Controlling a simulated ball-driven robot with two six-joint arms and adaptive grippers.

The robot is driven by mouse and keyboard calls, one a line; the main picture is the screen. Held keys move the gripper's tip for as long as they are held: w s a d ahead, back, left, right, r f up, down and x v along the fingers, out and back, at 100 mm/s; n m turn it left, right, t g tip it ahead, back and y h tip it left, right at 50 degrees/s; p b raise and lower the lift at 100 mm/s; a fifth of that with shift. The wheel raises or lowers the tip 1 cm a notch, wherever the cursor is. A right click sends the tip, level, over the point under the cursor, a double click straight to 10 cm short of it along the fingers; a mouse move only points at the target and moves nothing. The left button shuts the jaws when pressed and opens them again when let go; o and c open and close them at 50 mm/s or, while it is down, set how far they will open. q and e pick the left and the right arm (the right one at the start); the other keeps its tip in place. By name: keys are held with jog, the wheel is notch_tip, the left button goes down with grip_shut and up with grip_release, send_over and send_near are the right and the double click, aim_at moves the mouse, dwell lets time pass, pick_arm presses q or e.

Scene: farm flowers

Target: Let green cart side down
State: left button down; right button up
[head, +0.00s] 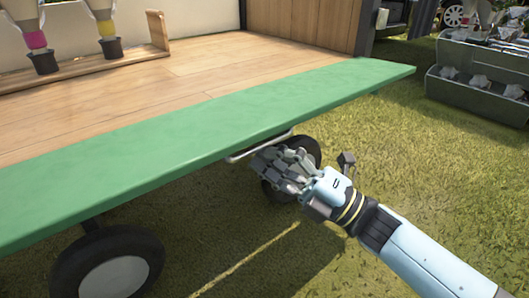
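The green cart side (215,122) is a long flat panel along the near edge of the wooden cart bed (205,75). Its broad green face shows upward, roughly in line with the bed. A thin metal handle (240,156) sticks out below its outer edge. My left gripper is not in view.
Two dark cart wheels (112,272) and (304,150) stand on the grass under the panel. A wooden rack (150,50) with two dark-tipped bottles is on the bed. Grey bins (475,95) stand at the upper right. Open grass (420,165) lies on the right.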

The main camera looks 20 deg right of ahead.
jog(key=s+d+f, duration=0.3)
jog(key=d+f, duration=0.2)
jog(key=f, duration=0.3)
dwell(0.7)
jog(key=shift+d, duration=0.1)
jog(key=v, duration=0.8)
jog(key=shift+s, duration=0.15)
dwell(0.6)
